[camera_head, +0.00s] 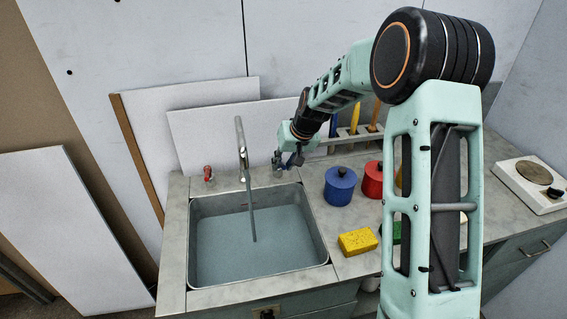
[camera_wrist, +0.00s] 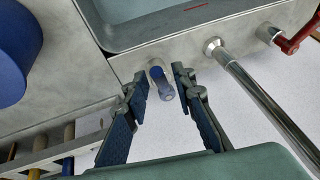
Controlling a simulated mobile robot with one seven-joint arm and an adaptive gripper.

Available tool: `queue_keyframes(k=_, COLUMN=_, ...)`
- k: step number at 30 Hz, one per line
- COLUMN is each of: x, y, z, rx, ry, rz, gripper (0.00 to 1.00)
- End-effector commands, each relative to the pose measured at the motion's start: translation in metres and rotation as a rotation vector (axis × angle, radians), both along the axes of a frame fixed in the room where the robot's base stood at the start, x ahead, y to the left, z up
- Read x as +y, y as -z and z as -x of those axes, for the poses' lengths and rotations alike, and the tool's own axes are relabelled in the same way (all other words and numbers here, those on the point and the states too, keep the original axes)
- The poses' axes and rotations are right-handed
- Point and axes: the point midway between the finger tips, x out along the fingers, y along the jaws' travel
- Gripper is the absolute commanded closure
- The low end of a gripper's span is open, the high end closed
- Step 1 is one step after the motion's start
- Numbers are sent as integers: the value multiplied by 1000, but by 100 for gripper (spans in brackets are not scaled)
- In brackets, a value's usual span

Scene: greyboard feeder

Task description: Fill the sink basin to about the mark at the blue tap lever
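The sink basin (camera_head: 205,207) holds blue-grey water (camera_head: 225,250), its surface below the rim. A thin grey-blue column that looks like running water (camera_head: 251,215) drops from the tap spout (camera_head: 240,135) into it. The blue tap lever (camera_wrist: 162,84) stands on the counter behind the basin. My gripper (camera_wrist: 157,82) is open, with one finger on each side of the lever; I cannot tell whether they touch it. In the head view my gripper (camera_head: 288,161) partly hides the lever. A short red line (camera_wrist: 195,6) shows on the basin's inside at the wrist view's top edge.
A red tap lever (camera_head: 208,173) stands left of the spout. A blue pot (camera_head: 340,187), a red pot (camera_head: 372,180) and a yellow sponge (camera_head: 358,242) sit right of the basin. A rack with utensils (camera_head: 355,133) stands behind. A white hotplate (camera_head: 530,183) is far right.

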Motion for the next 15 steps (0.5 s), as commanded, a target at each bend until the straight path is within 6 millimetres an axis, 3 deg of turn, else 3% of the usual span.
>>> queue_keyframes(k=6, x=0, y=0, z=0, rx=0, ry=0, rz=0, gripper=100)
queue_keyframes(k=15, x=0, y=0, z=0, rx=0, ry=0, rz=0, gripper=100)
